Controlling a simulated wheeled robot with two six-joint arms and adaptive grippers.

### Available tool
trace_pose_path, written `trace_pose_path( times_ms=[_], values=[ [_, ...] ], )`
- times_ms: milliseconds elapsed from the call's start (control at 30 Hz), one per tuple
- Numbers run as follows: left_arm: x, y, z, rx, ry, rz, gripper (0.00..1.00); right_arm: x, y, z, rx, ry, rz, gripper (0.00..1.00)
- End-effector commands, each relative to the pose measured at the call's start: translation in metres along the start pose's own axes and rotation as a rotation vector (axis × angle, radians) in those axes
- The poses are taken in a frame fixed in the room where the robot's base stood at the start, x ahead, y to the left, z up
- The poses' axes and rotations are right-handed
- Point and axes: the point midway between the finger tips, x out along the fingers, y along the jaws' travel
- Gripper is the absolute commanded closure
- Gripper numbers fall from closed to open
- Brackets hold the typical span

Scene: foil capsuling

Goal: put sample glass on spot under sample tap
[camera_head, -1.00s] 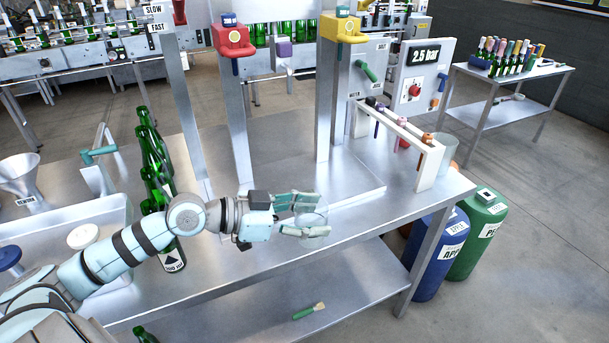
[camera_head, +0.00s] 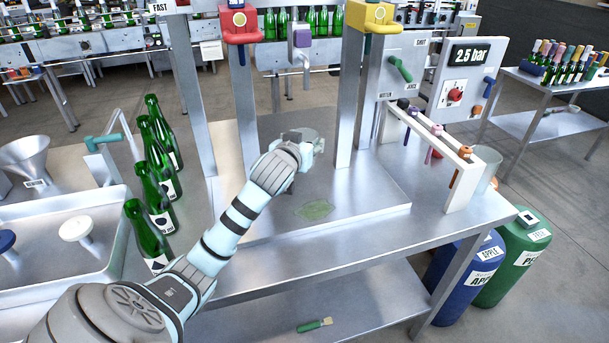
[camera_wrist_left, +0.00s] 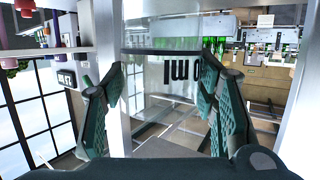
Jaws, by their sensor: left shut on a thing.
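The clear sample glass (camera_head: 306,133) is in my left gripper (camera_head: 300,141), held above the back part of the raised metal platform. In the left wrist view the glass (camera_wrist_left: 165,75), with dark lettering, sits between the two green-padded fingers of the gripper (camera_wrist_left: 160,100). A flat green spot (camera_head: 314,210) lies on the platform, in front of and below the glass and apart from it. My right gripper is out of view.
Metal posts carry a red unit (camera_head: 239,22) and a yellow unit (camera_head: 374,15) on either side of the gripper. Green bottles (camera_head: 150,240) stand left of my arm. A white rack (camera_head: 462,180) stands at the right. The platform's front right is clear.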

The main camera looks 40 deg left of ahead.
Motion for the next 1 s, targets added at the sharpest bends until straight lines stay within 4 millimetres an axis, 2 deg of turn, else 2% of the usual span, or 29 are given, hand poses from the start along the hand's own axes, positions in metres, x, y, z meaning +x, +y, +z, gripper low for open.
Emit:
trace_pose_path(
  times_ms=[33, 367, 433, 600, 633, 733, 1000],
  values=[
    [0.005, 0.000, 0.017, -0.001, -0.003, 0.001, 0.76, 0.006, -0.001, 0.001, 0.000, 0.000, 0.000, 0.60],
    [0.022, -0.001, 0.071, 0.000, 0.000, 0.000, 0.76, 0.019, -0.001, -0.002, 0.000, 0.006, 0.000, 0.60],
    [0.023, -0.001, 0.077, 0.001, 0.001, 0.000, 0.76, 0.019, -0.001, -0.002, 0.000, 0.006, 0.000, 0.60],
    [0.023, -0.001, 0.076, 0.001, 0.002, 0.000, 0.76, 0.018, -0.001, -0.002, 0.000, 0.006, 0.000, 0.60],
    [0.023, -0.001, 0.076, 0.001, 0.001, 0.000, 0.42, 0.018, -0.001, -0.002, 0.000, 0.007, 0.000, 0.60],
    [0.023, -0.001, 0.076, 0.001, 0.001, 0.000, 0.27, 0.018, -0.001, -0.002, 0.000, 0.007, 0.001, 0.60],
    [0.023, -0.001, 0.075, 0.000, 0.002, 0.000, 0.27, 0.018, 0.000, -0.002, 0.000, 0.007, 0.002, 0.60]
  ],
)
